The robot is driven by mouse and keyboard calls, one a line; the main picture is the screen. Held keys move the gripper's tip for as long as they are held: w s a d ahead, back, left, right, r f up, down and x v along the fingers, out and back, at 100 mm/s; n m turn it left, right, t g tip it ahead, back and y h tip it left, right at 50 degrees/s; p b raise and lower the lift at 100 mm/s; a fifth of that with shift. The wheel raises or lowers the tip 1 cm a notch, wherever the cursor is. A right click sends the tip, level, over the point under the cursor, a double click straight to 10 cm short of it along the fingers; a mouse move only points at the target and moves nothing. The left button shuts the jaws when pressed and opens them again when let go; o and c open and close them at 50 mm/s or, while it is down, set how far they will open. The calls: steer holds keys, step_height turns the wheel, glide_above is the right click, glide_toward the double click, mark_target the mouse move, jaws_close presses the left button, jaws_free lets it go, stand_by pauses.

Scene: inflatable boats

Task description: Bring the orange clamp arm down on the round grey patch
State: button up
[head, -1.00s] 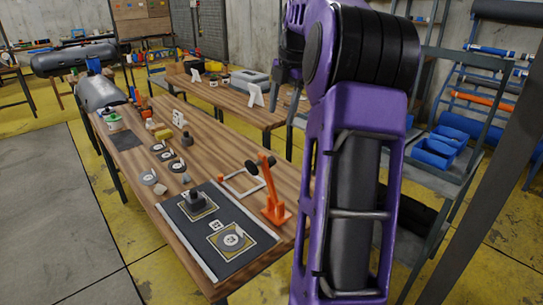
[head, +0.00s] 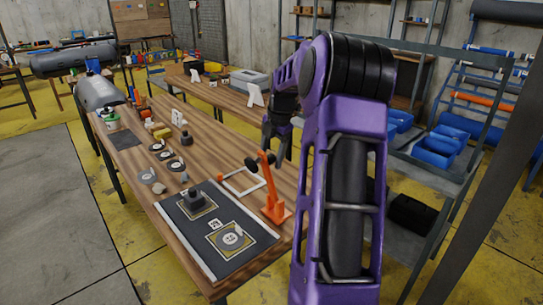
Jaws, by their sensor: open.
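The orange clamp arm (head: 265,172) stands raised on its orange base at the right edge of the dark mat, with a black round pad (head: 251,162) at its upper end. A round grey patch (head: 231,238) lies in the front framed square of the dark mat (head: 196,230). Another framed square behind it bears a dark weight with a knob (head: 195,199). My gripper (head: 275,150) hangs open and empty behind and above the clamp, apart from it. Its fingers point down; part of my arm hides the area to the right.
A second table with a grey bin (head: 250,82) stands behind. Shelves with blue bins (head: 435,150) are at the right.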

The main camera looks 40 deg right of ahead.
jaws_close()
stand_by(0.4)
stand_by(1.1)
